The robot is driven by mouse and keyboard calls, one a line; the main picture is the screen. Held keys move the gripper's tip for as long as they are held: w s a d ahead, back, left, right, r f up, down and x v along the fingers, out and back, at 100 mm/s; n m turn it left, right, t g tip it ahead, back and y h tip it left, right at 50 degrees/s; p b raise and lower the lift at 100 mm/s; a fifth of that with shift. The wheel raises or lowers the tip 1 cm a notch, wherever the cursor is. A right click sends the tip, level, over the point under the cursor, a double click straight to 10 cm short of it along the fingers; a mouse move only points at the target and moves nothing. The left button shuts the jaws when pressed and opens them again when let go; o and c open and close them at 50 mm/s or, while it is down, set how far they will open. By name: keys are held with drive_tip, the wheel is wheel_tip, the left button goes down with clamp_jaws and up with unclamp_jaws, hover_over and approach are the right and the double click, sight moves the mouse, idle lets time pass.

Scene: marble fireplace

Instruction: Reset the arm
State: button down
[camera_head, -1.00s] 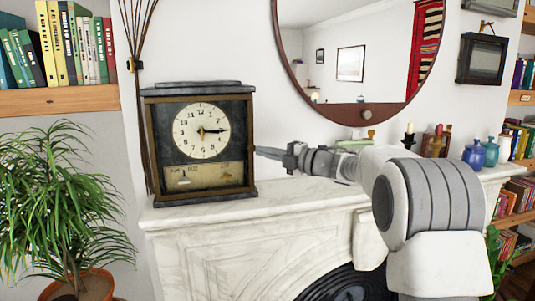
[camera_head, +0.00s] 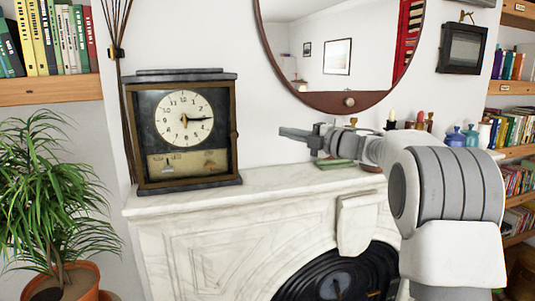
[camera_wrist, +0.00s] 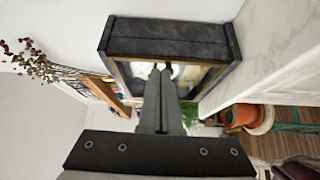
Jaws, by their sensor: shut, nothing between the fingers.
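My gripper (camera_head: 282,132) is above the white marble mantel, to the right of the clock and apart from it, with its fingers pointing left. The fingers are shut with nothing between them; the wrist view shows the two fingertips (camera_wrist: 163,72) together. The mantel clock (camera_head: 185,125) has a dark case with a round cream dial and stands upright on the left end of the mantel (camera_head: 265,181). In the wrist view the clock (camera_wrist: 170,40) appears rotated, and the fingers cover part of its front.
A green book-like item (camera_head: 335,164) lies on the mantel below my arm. Candles, blue jars (camera_head: 455,138) and bottles stand at the right end. A round mirror (camera_head: 345,50) hangs above. A potted plant (camera_head: 50,200) stands at the left.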

drive_tip(key=s+d+r+m+t+h, duration=0.4)
drive_tip(key=d+r+m+t+h, duration=0.3)
drive_tip(key=m, duration=0.4)
drive_tip(key=s+d+f+m+g+h, duration=0.15)
drive_tip(key=s+d+m+h, duration=0.25)
drive_tip(key=s+m+h, duration=0.4)
drive_tip(key=s+a+f+m+g, duration=0.1)
drive_tip(key=s+f+m+g, duration=0.2)
drive_tip(key=s+f, duration=0.4)
drive_tip(key=s+a+f+m+g, duration=0.2)
drive_tip(key=s+f+g, duration=0.2)
drive_tip(key=s+f, duration=0.4)
drive_tip(key=s+a+f+m+g+y, duration=0.1)
drive_tip(key=s+f+m+g, duration=0.2)
drive_tip(key=s, duration=1.5)
wheel_tip(320, 180, down, 5)
drive_tip(key=shift+s+a+r+m+g, duration=0.15)
drive_tip(key=shift+s+a+m+g, duration=0.15)
drive_tip(key=shift+g, duration=0.45)
